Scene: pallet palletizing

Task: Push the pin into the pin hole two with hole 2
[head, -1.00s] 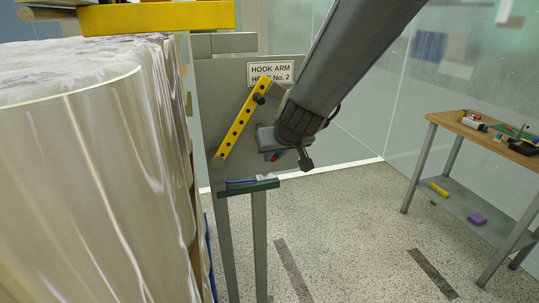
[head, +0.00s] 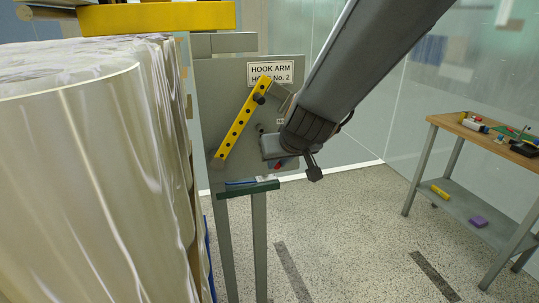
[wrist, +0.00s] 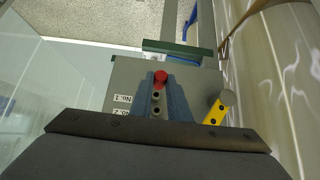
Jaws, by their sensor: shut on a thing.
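A grey upright plate (head: 222,92) carries a sign (head: 270,73) reading "HOOK ARM HOLE No. 2", partly covered by my arm. A yellow bar with several holes (head: 240,122) is fixed slanting on it, with a dark knob near its top. In the wrist view, my gripper (wrist: 160,82) is shut on a red pin (wrist: 161,77) between its blue-grey fingers. Two dark holes (wrist: 156,103) show between the fingers, beside small labels (wrist: 122,98). In the head view, my gripper (head: 282,158) is by the plate's right side; whether the pin touches the plate is unclear.
A large wrapped roll (head: 85,180) fills the left. A green tray (head: 248,188) with a blue item juts out below the plate. A workbench (head: 480,135) with tools stands at right. The floor between is clear.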

